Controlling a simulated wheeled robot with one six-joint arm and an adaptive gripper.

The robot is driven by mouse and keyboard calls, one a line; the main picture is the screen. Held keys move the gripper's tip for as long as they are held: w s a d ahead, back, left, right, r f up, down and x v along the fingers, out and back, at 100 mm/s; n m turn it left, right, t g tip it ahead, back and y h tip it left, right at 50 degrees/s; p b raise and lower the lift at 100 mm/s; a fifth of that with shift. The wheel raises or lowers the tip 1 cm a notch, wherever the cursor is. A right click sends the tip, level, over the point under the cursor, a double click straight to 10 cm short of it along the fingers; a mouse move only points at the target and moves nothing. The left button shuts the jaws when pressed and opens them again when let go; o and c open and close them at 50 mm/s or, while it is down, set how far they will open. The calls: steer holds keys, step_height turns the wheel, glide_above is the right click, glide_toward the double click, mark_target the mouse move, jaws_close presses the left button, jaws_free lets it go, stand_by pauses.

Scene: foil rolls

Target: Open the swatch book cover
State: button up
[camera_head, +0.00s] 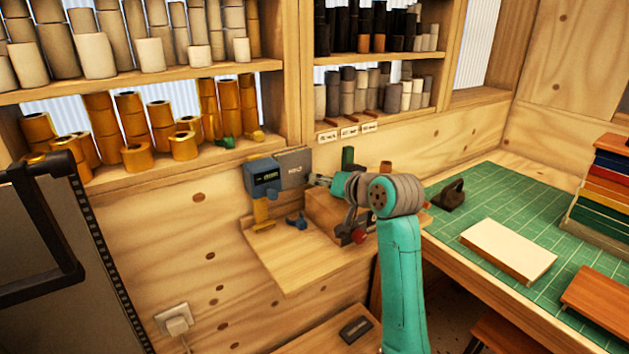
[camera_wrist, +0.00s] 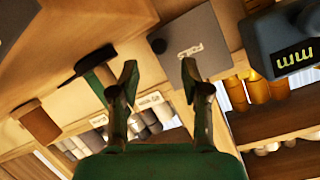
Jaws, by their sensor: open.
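The swatch book is most likely the grey panel marked "FOILS" (camera_head: 294,166), upright against the wood wall above the small shelf. Its cover looks closed. The grey cover also shows in the wrist view (camera_wrist: 195,40), at the upper middle, with a dark round spot near its left edge. My gripper (camera_head: 318,181) is just right of the book in the head view. In the wrist view my gripper (camera_wrist: 158,72) has its two fingers apart with nothing between them. The right fingertip appears close to the cover's lower edge; I cannot tell whether it touches.
A blue gauge (camera_head: 262,172) with a display stands directly left of the book. A wooden block (camera_head: 325,208) sits on the small shelf (camera_head: 290,265) under my arm. Shelves of rolls (camera_head: 135,157) are above. A green mat (camera_head: 480,200) lies on the right table.

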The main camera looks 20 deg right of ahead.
mark_target(315, 193)
steer(key=shift+x, duration=2.6)
jaws_close()
